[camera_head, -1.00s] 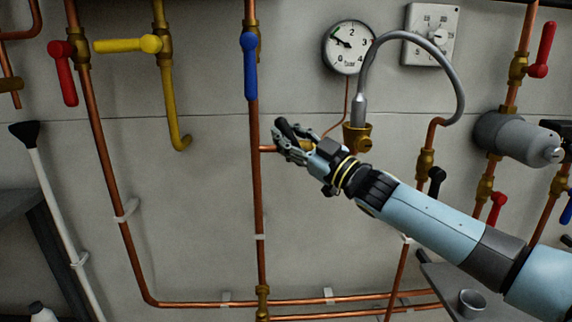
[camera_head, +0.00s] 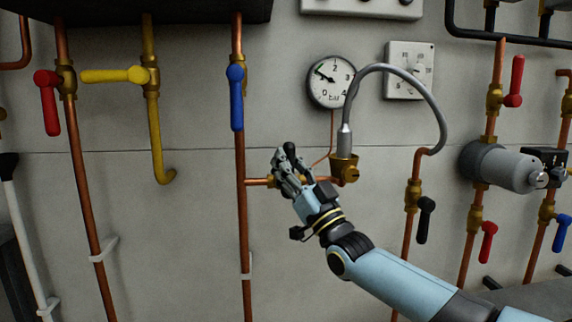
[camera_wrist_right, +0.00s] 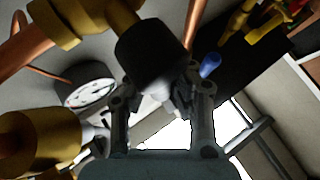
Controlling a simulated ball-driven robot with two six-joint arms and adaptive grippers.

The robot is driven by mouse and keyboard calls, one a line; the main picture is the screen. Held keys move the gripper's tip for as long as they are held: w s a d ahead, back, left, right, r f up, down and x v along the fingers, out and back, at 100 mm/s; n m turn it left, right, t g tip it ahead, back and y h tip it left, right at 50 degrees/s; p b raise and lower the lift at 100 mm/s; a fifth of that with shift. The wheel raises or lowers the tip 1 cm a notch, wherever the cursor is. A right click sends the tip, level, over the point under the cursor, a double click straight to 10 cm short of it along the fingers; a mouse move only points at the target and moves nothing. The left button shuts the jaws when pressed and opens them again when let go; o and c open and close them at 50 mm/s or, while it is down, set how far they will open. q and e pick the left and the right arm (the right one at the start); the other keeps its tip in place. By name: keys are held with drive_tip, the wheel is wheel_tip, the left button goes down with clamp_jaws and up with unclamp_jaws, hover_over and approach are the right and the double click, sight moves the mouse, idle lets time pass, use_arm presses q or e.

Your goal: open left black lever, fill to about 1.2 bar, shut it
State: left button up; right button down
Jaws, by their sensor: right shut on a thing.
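The left black lever (camera_head: 290,148) is on the short brass and copper line beside the blue-lever pipe. It points nearly straight up, across that line. My right gripper (camera_head: 286,168) comes from below right and is shut on it, hiding much of the lever and its valve. In the right wrist view the black lever (camera_wrist_right: 152,58) sits between the fingers (camera_wrist_right: 158,100). The round gauge (camera_head: 331,82) is above right; its needle points up and left, near the 1 mark. Its exact reading is too small to tell. My left gripper is not in view.
A grey hose (camera_head: 440,110) loops from the brass fitting (camera_head: 344,169) to a pipe with another black lever (camera_head: 426,219). A blue lever (camera_head: 236,97) hangs above left. Yellow (camera_head: 112,76) and red (camera_head: 46,103) levers stand farther left. Wall below the gripper's left is clear.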

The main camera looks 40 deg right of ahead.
drive_tip(key=shift+f, duration=0.1)
drive_tip(key=c, duration=1.1)
unclamp_jaws()
drive_tip(key=shift+d, duration=0.1)
drive_tip(key=v, duration=1.2)
drive_tip(key=shift+s, duration=0.1)
